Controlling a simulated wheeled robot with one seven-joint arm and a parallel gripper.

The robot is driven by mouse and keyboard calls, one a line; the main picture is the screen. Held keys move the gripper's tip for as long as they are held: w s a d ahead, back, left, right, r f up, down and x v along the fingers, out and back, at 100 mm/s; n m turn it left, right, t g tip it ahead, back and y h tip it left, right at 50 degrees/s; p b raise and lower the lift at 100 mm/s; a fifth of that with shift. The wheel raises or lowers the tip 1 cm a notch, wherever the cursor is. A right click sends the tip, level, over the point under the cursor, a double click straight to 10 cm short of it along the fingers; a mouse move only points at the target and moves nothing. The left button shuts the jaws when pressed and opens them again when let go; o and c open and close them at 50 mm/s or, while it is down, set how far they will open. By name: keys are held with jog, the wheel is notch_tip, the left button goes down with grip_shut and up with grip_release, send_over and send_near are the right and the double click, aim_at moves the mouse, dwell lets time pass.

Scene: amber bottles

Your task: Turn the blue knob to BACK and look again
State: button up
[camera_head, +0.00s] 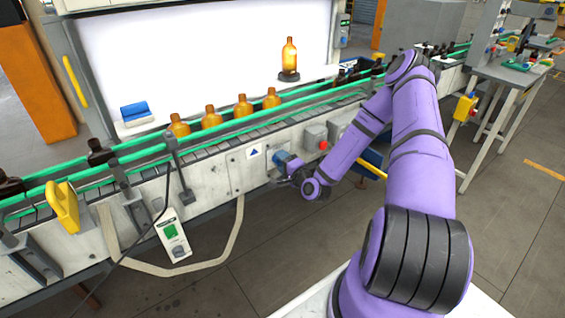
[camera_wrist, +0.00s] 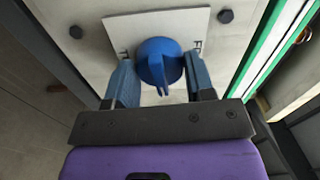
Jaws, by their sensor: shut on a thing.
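The blue knob (camera_wrist: 158,60) sits on a pale square plate (camera_wrist: 187,22) in the wrist view. Its raised grip ridge points toward the bottom of that view. Partly cut-off dark lettering shows on the plate on either side of the knob; I cannot read it. My gripper (camera_wrist: 160,78) has one finger on each side of the knob and is shut on it. One amber bottle (camera_head: 290,60) stands on a dark round stand before the white backdrop.
Several amber bottles (camera_head: 211,118) stand along the conveyor between green rails (camera_head: 130,158). A red button (camera_head: 323,145) is right of the knob. The floor in front is clear.

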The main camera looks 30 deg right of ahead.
jog(key=shift+m, duration=0.6)
jog(key=o, duration=0.9)
jog(key=s, duration=1)
jog(key=shift+s+d, duration=0.2)
jog(key=shift+s, duration=0.2)
